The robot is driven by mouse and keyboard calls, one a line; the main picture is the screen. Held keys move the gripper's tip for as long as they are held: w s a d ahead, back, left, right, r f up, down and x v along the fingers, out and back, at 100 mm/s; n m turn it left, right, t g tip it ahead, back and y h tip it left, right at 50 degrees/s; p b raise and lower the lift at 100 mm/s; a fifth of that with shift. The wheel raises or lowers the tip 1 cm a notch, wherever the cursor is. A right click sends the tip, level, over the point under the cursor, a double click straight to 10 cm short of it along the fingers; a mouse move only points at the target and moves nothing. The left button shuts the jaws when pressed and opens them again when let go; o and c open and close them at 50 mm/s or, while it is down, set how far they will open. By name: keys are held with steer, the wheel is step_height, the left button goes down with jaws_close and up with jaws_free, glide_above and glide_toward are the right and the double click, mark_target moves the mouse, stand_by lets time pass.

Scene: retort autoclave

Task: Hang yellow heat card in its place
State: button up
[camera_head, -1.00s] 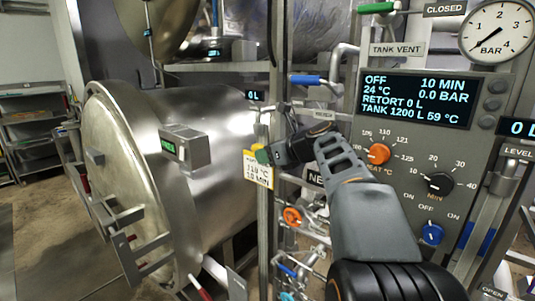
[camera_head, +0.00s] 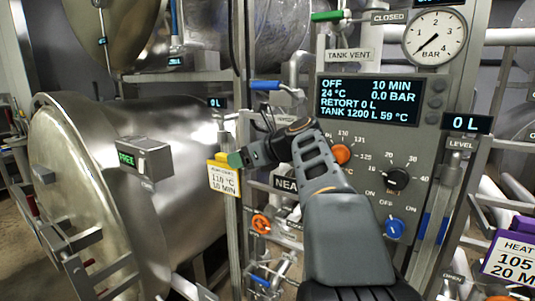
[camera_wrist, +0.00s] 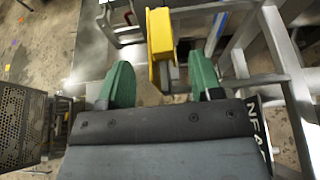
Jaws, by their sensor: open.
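The yellow heat card (camera_head: 224,178) has a yellow top and a white face whose lower lines read 110 °C and 10 MIN. It is upright at the metal post left of the control panel; what holds it up is not clear. My gripper (camera_head: 236,160) is beside the card's upper right, with green fingertips. In the wrist view, my gripper (camera_wrist: 165,85) is open, and the yellow card's top (camera_wrist: 160,35) is seen edge-on ahead, in line with the gap between the fingers. No finger visibly touches it.
The control panel (camera_head: 368,150) with its knobs stands right of the post. The steel retort vessel (camera_head: 90,190) is at the left. Pipes and an orange valve (camera_head: 261,223) are below my arm. A purple card (camera_head: 510,258) reading 105 is at the lower right.

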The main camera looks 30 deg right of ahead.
steer(key=v, duration=0.9)
steer(key=s+a+f+n+g+h, duration=0.1)
steer(key=a+f+n+g, duration=0.2)
steer(key=a+f+n, duration=0.5)
steer(key=s+a+f+n+g+h, duration=0.1)
steer(key=a+f+n+g, duration=0.15)
steer(key=f+n, duration=0.5)
steer(key=s+a+f+n+g+h, duration=0.1)
steer(key=s+a+f+n, duration=0.1)
steer(key=s+f+n, duration=0.2)
steer(key=s+a+f+n+g+h, duration=0.1)
steer(key=s+a+f+n+h, duration=0.1)
steer(key=f+n, duration=0.9)
steer(key=shift+s+a+f+h+b, duration=0.3)
steer(key=shift+s+a+f, duration=0.45)
steer(key=shift+s, duration=0.2)
steer(key=shift+o, duration=0.5)
steer(key=shift+n+g, duration=0.25)
steer(key=shift+r, duration=0.1)
